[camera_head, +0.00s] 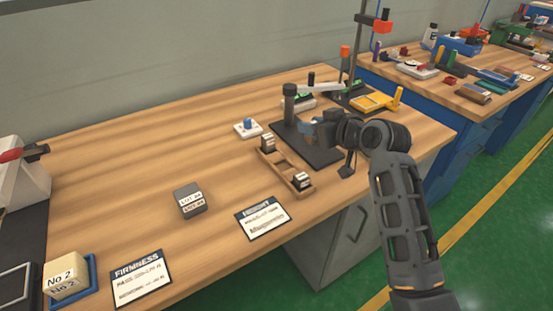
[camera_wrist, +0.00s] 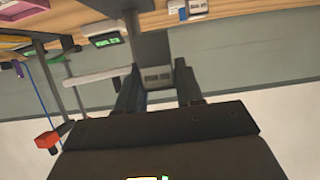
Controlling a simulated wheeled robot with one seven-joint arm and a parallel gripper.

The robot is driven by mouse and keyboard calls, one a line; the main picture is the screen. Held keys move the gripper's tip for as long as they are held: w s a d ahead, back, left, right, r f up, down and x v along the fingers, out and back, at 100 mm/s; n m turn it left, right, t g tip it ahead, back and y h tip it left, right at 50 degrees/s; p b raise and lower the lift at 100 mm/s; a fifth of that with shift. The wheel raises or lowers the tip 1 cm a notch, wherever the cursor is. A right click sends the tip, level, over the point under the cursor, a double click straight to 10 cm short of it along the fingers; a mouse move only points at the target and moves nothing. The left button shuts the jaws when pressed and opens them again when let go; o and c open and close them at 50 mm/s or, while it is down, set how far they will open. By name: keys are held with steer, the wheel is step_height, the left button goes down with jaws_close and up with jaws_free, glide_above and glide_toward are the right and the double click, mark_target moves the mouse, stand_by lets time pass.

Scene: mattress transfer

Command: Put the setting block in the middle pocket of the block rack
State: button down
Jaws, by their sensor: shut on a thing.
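My gripper (camera_head: 312,130) is over the dark base plate of the gauge stand, behind and to the right of the block rack. It is shut on the setting block (camera_wrist: 157,76), a grey labelled block that shows between the two fingers in the wrist view. In the head view the block is mostly hidden by the gripper. The wooden block rack (camera_head: 281,167) lies on the bench, with a dark labelled block (camera_head: 268,143) in its far end pocket and another (camera_head: 302,181) in its near end pocket. Its middle pocket looks empty.
The gauge stand's dark base (camera_head: 294,136) and column (camera_head: 290,106) stand close to my gripper. The bench's left middle is clear.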

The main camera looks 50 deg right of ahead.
steer(key=w+a+f, duration=0.4)
steer(key=a, duration=0.1)
steer(key=shift+w+a+f+p, duration=0.2)
steer(key=shift+w+a+p, duration=0.05)
steer(key=shift+p, duration=0.1)
steer(key=shift+f, duration=1.95)
steer(key=shift+s+f+b, duration=0.15)
steer(key=shift+f+b, duration=0.35)
steer(key=shift+f, duration=0.25)
steer(key=c, duration=0.7)
jaws_free()
steer(key=shift+a+f, duration=0.1)
steer(key=shift+f, duration=0.1)
steer(key=shift+s, duration=0.1)
steer(key=shift+r+p, duration=0.4)
steer(key=shift+r, duration=0.1)
steer(key=v, duration=0.8)
steer(key=r+v, duration=0.1)
steer(key=v, duration=0.3)
steer(key=shift+w, duration=0.25)
